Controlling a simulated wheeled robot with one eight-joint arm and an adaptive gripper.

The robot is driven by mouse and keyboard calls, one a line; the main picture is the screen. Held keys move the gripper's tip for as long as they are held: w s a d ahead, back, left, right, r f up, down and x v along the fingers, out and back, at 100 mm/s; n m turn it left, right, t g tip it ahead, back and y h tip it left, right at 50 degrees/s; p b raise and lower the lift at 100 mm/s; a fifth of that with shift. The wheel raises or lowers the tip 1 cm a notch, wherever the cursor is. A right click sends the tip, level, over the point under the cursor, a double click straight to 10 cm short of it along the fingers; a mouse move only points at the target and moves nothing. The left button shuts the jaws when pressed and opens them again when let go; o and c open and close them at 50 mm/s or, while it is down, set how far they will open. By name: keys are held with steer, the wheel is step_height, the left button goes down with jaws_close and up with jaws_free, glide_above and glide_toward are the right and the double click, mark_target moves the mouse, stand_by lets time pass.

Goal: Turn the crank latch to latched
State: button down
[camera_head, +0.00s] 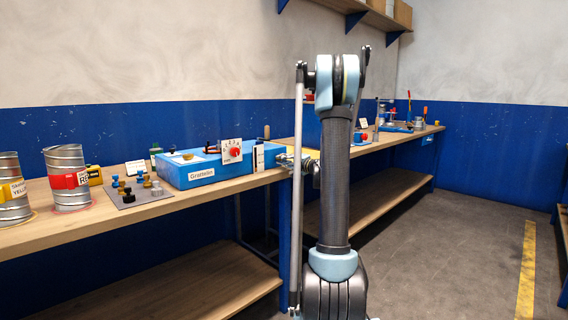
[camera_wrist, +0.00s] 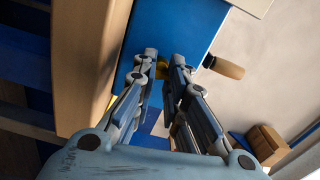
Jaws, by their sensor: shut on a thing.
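The blue box (camera_head: 205,169) stands on the workbench in the head view, and its blue side (camera_wrist: 178,30) fills the top middle of the wrist view. A crank's wooden handle (camera_wrist: 225,67) sticks out to the right from a dark hub at the box's edge. The fingers hide most of this part. I cannot tell how it joins the crank.
The wooden bench edge (camera_wrist: 82,60) runs close along the left of the wrist view. Metal cans (camera_head: 68,165) and a grey plate with several knobs (camera_head: 138,193) stand left of the box. Tools stand farther along the bench. The floor (camera_head: 450,250) at right is clear.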

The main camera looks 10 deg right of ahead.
steer(key=shift+w+d+m, duration=0.2)
steer(key=shift+d+m, duration=0.1)
steer(key=shift+m, duration=0.2)
steer(key=c, duration=1)
jaws_free()
steer(key=shift+f, duration=0.1)
steer(key=v, duration=0.8)
steer(key=shift+a, duration=0.15)
steer(key=shift+a, duration=0.1)
